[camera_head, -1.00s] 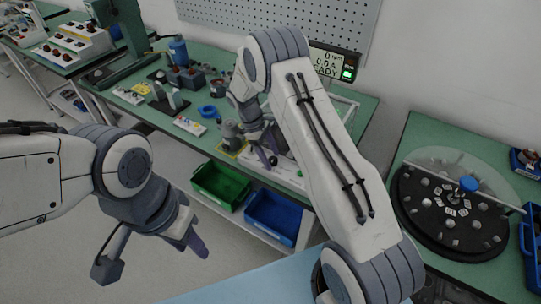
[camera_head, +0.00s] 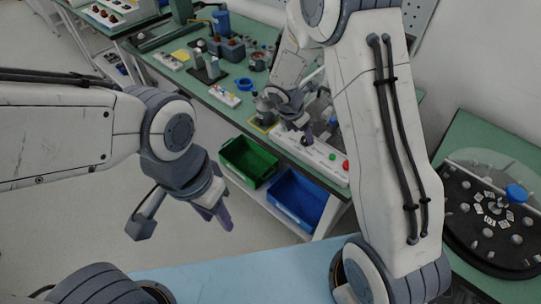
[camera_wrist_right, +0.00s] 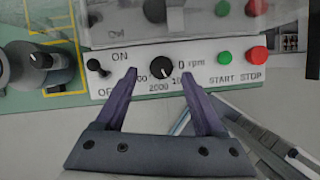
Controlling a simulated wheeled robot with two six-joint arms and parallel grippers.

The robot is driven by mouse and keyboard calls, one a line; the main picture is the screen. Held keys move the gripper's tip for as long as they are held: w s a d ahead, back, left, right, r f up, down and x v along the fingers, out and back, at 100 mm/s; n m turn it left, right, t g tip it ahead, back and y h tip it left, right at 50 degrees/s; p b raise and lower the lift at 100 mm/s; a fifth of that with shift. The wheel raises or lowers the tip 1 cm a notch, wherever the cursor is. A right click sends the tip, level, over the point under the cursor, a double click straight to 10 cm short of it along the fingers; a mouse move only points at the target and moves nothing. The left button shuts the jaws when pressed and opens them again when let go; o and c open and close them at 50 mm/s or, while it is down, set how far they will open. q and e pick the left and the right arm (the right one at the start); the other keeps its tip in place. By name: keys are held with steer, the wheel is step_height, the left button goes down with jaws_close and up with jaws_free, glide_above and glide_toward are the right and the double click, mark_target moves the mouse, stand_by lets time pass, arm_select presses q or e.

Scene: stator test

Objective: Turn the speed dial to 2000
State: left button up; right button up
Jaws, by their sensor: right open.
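The speed dial (camera_wrist_right: 161,68) is a round black knob on a white control panel (camera_wrist_right: 110,70), seen in the right wrist view. Printed numbers lie below it, 2000 among them, and "rpm" is to its right; its exact setting is too small to read. My right gripper (camera_wrist_right: 158,73) is open, with one purple finger on each side of the dial in the picture. I cannot tell whether they touch it. In the head view my right gripper (camera_head: 304,132) is at the panel (camera_head: 325,163). My left gripper (camera_head: 217,212) hangs away from the bench, its opening unclear.
A toggle switch (camera_wrist_right: 97,68) marked ON/OFF is left of the dial. Green START (camera_wrist_right: 223,57) and red STOP (camera_wrist_right: 256,54) buttons are to its right. Green (camera_head: 248,162) and blue (camera_head: 297,200) bins are under the bench. A round black turntable (camera_head: 480,240) is at right.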

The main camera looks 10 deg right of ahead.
steer(key=v, duration=0.7)
steer(key=s+a+r+m+y+p, duration=0.1)
steer(key=s+a+r+m+p, duration=0.1)
steer(key=s, duration=0.5)
steer(key=s+a+r+m+y+p, duration=0.1)
steer(key=s+a+r+m, duration=0.4)
steer(key=s+r+m, duration=0.1)
steer(key=s+a+r+m+g+y+p, duration=0.1)
steer(key=s+a+r+m+p, duration=0.1)
steer(key=s+a+r+m, duration=0.2)
steer(key=s+r, duration=0.1)
steer(key=s, duration=0.2)
steer(key=shift+s+r+y+p, duration=0.3)
steer(key=shift+s+r+p, duration=0.05)
steer(key=shift+s, duration=0.05)
